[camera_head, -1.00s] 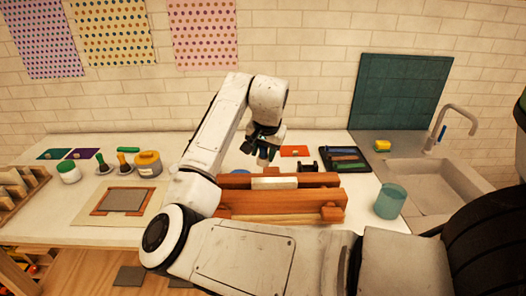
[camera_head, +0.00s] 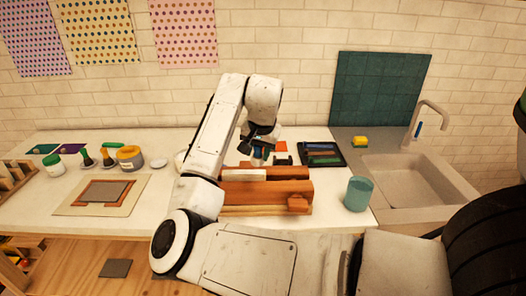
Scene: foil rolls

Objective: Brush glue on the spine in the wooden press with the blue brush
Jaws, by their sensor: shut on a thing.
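The wooden press (camera_head: 264,200) stands on the white counter in front of my arm. A pale book block with its spine up (camera_head: 250,174) is clamped between its reddish-brown boards, toward the left end. My gripper (camera_head: 262,153) points down just behind and above the press. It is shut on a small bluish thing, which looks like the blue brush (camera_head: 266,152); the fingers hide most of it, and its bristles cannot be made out. The gripper appears apart from the spine. I cannot see glue on the spine.
A tool tray (camera_head: 335,164), teal cup (camera_head: 358,194) and sink (camera_head: 405,178) are right.

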